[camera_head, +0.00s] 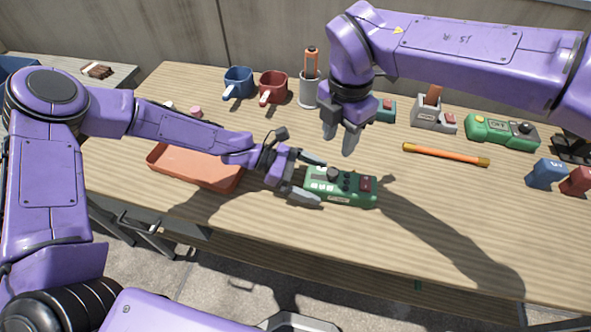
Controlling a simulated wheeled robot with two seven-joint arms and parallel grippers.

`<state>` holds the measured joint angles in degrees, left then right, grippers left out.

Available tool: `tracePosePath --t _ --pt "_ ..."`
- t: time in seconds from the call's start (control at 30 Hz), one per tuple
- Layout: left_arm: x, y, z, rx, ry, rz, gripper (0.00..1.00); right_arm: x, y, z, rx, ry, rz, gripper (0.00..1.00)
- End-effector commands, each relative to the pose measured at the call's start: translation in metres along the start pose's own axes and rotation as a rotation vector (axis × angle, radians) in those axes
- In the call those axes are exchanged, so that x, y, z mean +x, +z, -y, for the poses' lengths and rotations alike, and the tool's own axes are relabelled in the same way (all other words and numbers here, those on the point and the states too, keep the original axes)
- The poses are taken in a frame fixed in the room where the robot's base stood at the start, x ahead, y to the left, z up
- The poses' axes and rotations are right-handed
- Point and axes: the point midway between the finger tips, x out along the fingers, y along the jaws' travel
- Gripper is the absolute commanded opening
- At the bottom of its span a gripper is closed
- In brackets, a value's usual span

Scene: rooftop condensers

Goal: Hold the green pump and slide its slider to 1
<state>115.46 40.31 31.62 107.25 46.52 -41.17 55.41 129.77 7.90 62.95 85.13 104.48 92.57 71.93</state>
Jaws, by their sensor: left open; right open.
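A green box-shaped device (341,196), which I take for the green pump, lies near the front middle of the table. Its top has a dark knob, small black parts and a red part at the right end; a pale label is on its front. I cannot make out the slider's setting. My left gripper (318,182) is open, with its fingers on either side of the device's left end; I cannot tell whether they touch it. My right gripper (339,141) is open and empty, pointing down above and behind the device.
A second green device (503,132) is at the back right. A teal device (386,109) is partly hidden behind my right gripper. An orange bar (446,155) lies right of centre. An orange tray (195,177) sits left, under my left arm. The front right is clear.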

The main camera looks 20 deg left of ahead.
Motion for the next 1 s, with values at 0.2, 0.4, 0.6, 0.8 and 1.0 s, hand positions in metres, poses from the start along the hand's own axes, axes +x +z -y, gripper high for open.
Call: tracePosePath --t 0.2,0.4,0.6,0.8,1.0 --pt "0.005 0.0 -0.001 -0.001 0.002 0.0 1.0 0.0 0.0 0.0 0.0 0.0 0.0 0.43" --pt "0.005 0.0 -0.001 -0.001 0.002 0.0 0.67 0.0 0.0 0.0 0.0 0.0 0.0 0.43" --pt "0.005 0.0 -0.001 -0.001 0.002 0.0 0.23 -0.004 0.0 0.0 0.011 0.002 0.001 0.56" --pt "0.005 0.0 -0.001 -0.001 0.002 0.0 0.23 -0.018 0.0 0.0 0.09 -0.002 -0.001 0.56" --pt "0.005 0.0 -0.001 0.0 0.002 0.0 0.23 0.024 0.0 0.001 0.088 -0.005 -0.002 0.56"
